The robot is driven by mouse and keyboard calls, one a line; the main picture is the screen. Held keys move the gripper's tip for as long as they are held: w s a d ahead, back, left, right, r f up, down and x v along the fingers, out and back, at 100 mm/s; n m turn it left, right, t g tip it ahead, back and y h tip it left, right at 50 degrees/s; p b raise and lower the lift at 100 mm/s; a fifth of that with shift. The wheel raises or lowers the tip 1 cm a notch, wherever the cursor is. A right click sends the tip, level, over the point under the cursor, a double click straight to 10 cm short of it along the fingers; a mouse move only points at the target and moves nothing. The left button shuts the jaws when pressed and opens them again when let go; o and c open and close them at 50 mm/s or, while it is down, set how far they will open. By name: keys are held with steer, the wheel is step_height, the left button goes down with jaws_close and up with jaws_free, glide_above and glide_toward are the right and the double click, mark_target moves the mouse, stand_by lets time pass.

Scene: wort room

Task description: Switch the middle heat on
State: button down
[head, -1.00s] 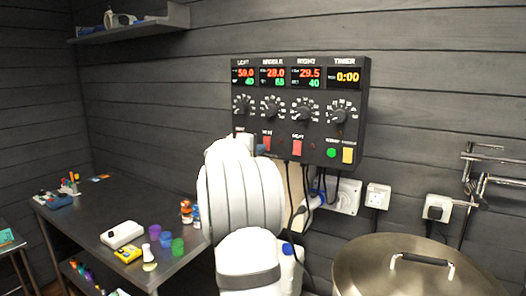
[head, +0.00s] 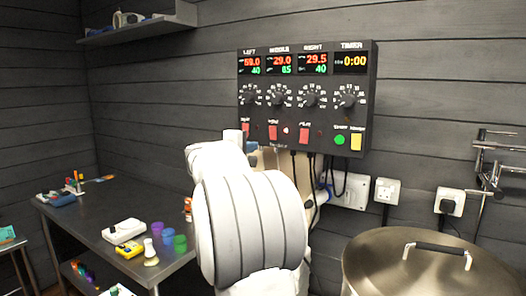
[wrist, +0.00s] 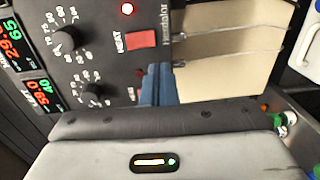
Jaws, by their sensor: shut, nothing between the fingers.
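The dark control panel (head: 308,110) hangs on the wall with displays, knobs and red switches. The red middle heat switch (head: 272,132) sits under the middle knob (head: 278,98); its lamp (head: 286,130) looks lit. In the wrist view the middle switch (wrist: 140,38) is in the clear and its lamp (wrist: 127,9) glows red. My gripper (wrist: 160,72) is shut and empty, its blue fingers just beside that switch, towards the left-channel side; contact cannot be told. In the head view my arm hides most of the gripper. The left switch (head: 246,128) is partly visible.
The right heat switch (head: 304,134), green button (head: 340,139) and yellow button (head: 356,141) are along the panel's lower edge. Cables hang below it. A metal table (head: 95,225) with cups and small devices stands left. A large lidded kettle (head: 400,270) stands right.

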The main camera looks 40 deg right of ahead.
steer(key=v, duration=0.3)
steer(key=f+b+v, duration=0.1)
steer(key=v, duration=0.1)
steer(key=shift+a+r, duration=0.1)
steer(key=shift+a, duration=0.1)
stand_by(0.3)
steer(key=s+a+f+m+g+y, duration=0.1)
steer(key=s+a+f+m+y, duration=0.1)
steer(key=s+a+f+y, duration=0.6)
steer(key=s+a+f+m+g+y, duration=0.1)
steer(key=s+a+f+y, duration=0.7)
steer(key=s+a+f, duration=1)
steer(key=a+f, duration=0.3)
steer(key=a, duration=0.3)
steer(key=shift+f+m+g+y, duration=0.3)
steer(key=shift+f+m, duration=0.1)
steer(key=shift+s, duration=0.15)
